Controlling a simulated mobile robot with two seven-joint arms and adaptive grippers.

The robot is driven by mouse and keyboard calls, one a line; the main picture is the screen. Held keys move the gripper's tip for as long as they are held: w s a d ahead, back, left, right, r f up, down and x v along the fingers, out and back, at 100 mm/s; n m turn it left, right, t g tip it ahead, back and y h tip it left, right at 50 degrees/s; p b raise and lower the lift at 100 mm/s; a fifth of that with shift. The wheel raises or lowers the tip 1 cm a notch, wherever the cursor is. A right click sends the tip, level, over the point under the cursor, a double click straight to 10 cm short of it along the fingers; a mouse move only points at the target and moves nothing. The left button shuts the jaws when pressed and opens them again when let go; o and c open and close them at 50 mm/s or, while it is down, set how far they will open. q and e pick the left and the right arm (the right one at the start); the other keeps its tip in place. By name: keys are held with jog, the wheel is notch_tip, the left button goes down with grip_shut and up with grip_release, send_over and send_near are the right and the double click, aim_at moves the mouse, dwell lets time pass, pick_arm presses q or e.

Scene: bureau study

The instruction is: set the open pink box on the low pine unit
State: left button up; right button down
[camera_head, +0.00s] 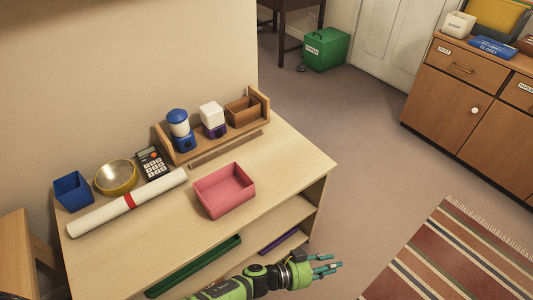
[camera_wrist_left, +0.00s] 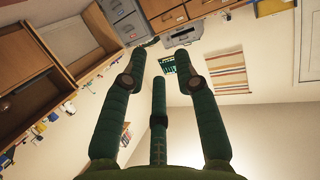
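The open pink box (camera_head: 224,191) sits upright on the top of a pale wooden unit (camera_head: 285,165) with open shelves below. It is near the front edge, and its inside looks empty. I cannot tell whether this unit is the low pine unit; no label shows on it. My left gripper (camera_head: 332,265) is in front of the unit's right front corner, apart from the box. Its teal fingers are spread with nothing between them, as the left wrist view (camera_wrist_left: 160,60) also shows. My right gripper is in neither view.
A drawer cabinet (camera_head: 455,110) stands right, beyond open floor and a striped rug (camera_head: 450,255).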

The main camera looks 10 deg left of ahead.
pick_arm(q)
jog(key=s+a+f+n+y, duration=0.3)
jog(key=s+a+f+y, duration=0.15)
jog(key=a+f, duration=0.45)
jog(key=s+a+f+n+y, duration=0.3)
jog(key=s+a+f+y, duration=0.15)
jog(key=a+f, duration=0.5)
jog(key=s+a+f+n+g+y, duration=0.1)
jog(key=s+a, duration=0.3)
jog(key=s, duration=0.4)
jog(key=s+a+f+n+g+y, duration=0.1)
jog(key=s+a+f+g, duration=0.2)
jog(key=s, duration=0.5)
jog(key=s+a+f+n+g+y, duration=0.1)
jog(key=s+a+f+g+y, duration=0.1)
jog(key=s+a+f, duration=0.2)
jog(key=s+a, duration=0.1)
jog(key=s, duration=0.2)
jog(key=shift+s+a, duration=0.4)
